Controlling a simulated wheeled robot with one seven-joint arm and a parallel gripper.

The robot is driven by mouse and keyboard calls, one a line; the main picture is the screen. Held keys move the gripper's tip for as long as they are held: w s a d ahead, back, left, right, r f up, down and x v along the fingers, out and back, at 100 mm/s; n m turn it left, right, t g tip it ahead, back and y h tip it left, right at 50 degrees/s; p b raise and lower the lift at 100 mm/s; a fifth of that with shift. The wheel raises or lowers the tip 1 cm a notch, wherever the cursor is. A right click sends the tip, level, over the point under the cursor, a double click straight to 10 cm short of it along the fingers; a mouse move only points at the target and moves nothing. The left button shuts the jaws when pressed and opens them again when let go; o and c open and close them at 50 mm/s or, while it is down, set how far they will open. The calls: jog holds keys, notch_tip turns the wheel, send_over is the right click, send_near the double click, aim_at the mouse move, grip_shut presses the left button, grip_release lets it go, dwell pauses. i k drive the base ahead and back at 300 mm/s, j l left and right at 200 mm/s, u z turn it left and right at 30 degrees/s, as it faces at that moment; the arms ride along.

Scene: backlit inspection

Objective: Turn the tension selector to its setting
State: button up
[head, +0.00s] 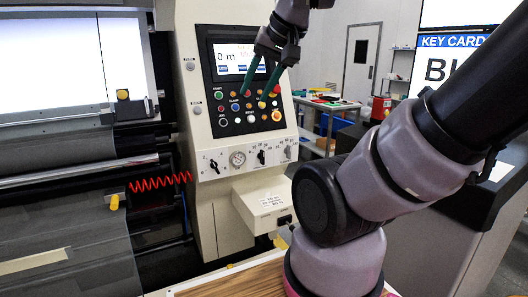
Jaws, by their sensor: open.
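A light strip below the button panel carries several controls. A black selector knob (213,164) is at its left, a round dial gauge (237,159) is next to it, a second black selector knob (261,157) is right of the gauge, and a greyish knob (288,152) is at the right end. The labels are too small to read, so I cannot tell which is the tension selector. My gripper (257,92) has dark green fingers, spread apart and empty. It hangs in front of the screen and upper buttons, above the selector strip and apart from the knobs.
The button panel (222,122) has several coloured buttons under a screen (228,58). A cream box (264,203) juts out below the strip. Rollers and a red coiled cord (160,183) are at the left. A wooden surface (235,283) lies at the front. My arm covers the right side.

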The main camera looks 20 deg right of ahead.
aim_at(288, 150)
jog(key=z, duration=0.65)
jog(key=i+l+u, duration=0.25)
jog(key=l+u, duration=0.25)
jog(key=i+l+u, duration=0.2)
jog(key=l, duration=0.3)
jog(key=k+j, duration=0.05)
